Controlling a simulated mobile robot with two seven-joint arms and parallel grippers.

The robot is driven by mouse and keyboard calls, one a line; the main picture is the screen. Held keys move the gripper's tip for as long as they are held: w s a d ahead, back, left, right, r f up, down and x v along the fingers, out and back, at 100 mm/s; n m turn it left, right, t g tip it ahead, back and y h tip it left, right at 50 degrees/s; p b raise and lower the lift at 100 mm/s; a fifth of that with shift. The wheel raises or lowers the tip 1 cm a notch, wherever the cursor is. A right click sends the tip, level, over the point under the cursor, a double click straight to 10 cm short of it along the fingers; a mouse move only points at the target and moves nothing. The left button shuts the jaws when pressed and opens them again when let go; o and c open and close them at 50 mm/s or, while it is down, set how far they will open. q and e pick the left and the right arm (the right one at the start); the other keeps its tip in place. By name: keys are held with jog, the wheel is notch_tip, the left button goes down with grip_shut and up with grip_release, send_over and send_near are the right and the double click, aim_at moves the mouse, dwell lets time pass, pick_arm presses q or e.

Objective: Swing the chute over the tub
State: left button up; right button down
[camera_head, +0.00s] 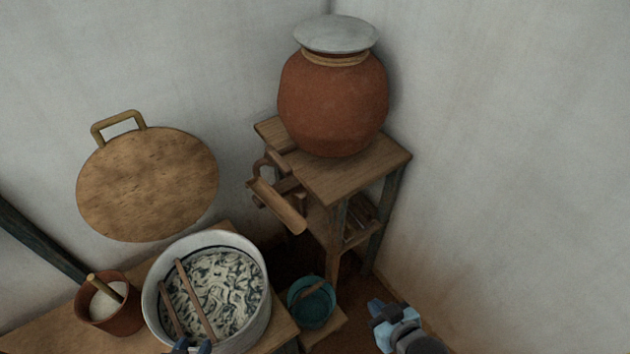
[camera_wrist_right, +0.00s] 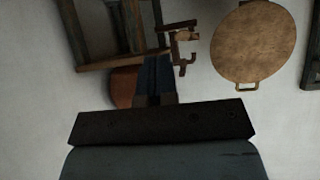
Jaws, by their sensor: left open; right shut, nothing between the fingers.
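The chute (camera_head: 277,206) is a short wooden trough on the left side of the wooden stand. It slopes down to the right, and its lower end is clear of the tub. The chute also shows in the right wrist view (camera_wrist_right: 183,50). The tub (camera_head: 262,316) is a round pale metal vessel at lower left, holding blue-and-white hanks and two wooden sticks. My left gripper (camera_head: 190,347) is open at the tub's near edge, mostly cut off by the frame. My right gripper (camera_head: 378,309) is shut and empty, right of the stand's foot; its fingers show in the wrist view (camera_wrist_right: 156,75).
A clay pot (camera_head: 333,100) with a grey lid stands on the stand (camera_head: 345,180) in the corner. A teal bucket (camera_head: 311,303) sits below. A brown pot (camera_head: 109,307) with a handle stands left of the tub. A round board (camera_head: 148,185) is against the wall.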

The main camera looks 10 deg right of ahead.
pick_arm(q)
jog(key=shift+s+a+f, duration=0.1)
jog(key=shift+s, duration=0.25)
pick_arm(e)
jog(key=shift+s+a, duration=0.15)
jog(key=shift+s, duration=0.1)
